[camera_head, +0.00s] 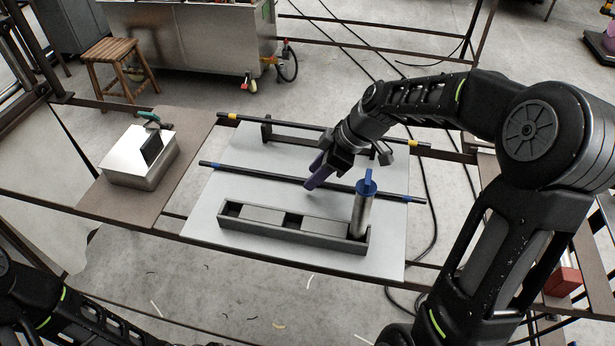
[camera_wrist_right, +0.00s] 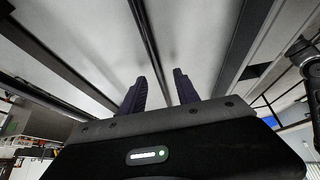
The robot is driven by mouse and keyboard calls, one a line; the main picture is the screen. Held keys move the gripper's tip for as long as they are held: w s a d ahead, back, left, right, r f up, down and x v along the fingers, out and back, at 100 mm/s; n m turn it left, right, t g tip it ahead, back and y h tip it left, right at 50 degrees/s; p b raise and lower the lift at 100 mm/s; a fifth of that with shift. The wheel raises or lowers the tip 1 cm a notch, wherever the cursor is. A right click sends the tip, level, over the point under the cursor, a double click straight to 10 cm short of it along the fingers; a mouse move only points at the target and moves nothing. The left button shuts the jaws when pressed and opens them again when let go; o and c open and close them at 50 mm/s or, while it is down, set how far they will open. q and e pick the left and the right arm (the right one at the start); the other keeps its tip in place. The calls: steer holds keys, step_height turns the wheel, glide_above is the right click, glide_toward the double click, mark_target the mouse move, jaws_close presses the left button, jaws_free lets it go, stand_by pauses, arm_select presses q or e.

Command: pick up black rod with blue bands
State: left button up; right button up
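The black rod with blue bands (camera_head: 260,173) lies across the white board, with a blue band near each end. My right gripper (camera_head: 313,180) is over the middle of this rod, its purple fingers pointing down and hiding a short stretch of it. In the right wrist view the two fingers (camera_wrist_right: 160,82) are apart, and a black rod (camera_wrist_right: 148,38) runs lengthwise between them; no bands show there. I cannot tell whether the fingers touch the rod. My left arm shows at the lower left, but its gripper is out of the picture.
A black rod with yellow bands (camera_head: 290,124) lies behind, on dark supports. In front stands a grey tray (camera_head: 290,239) with blocks and a metal cylinder (camera_head: 361,212) with a blue top. A metal box (camera_head: 138,172) stands on the brown board at left.

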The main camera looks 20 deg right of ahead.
steer(key=shift+w+a+f, duration=0.2)
steer(key=shift+f, duration=0.3)
steer(key=shift+c, duration=0.5)
jaws_close()
